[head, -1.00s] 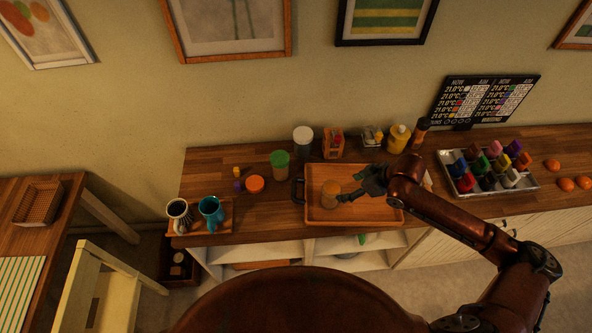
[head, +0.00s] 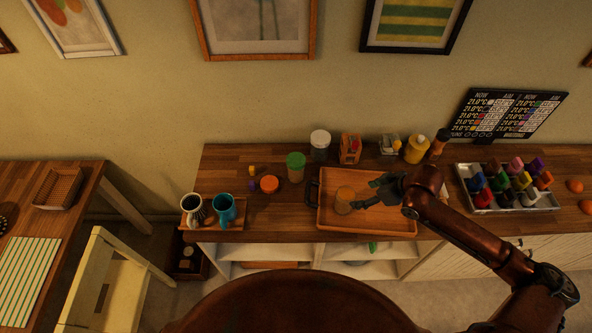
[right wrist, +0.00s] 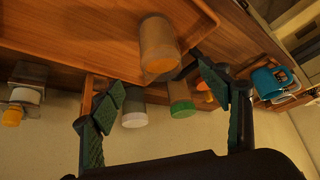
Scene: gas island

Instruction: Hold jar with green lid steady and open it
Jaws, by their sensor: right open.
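The jar with the green lid (head: 295,167) stands upright on the wooden counter, left of and behind the tray, with its lid on. It also shows in the right wrist view (right wrist: 181,100), beyond my fingers. My right gripper (head: 367,193) is open and empty over the tray, its fingers pointing left. It shows in the right wrist view (right wrist: 163,96) with its two fingers spread wide. A tan-orange jar (head: 344,201) stands in the tray just left of my fingertips, apart from the green-lidded jar. My left gripper is not in view.
The wooden tray (head: 385,224) has a dark handle at its left. A white-lidded jar (head: 320,145) stands behind it. An orange round item (head: 269,184) and two mugs, one teal (head: 225,210), stand left. A yellow bottle (head: 416,149) and a paint box (head: 508,206) are right.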

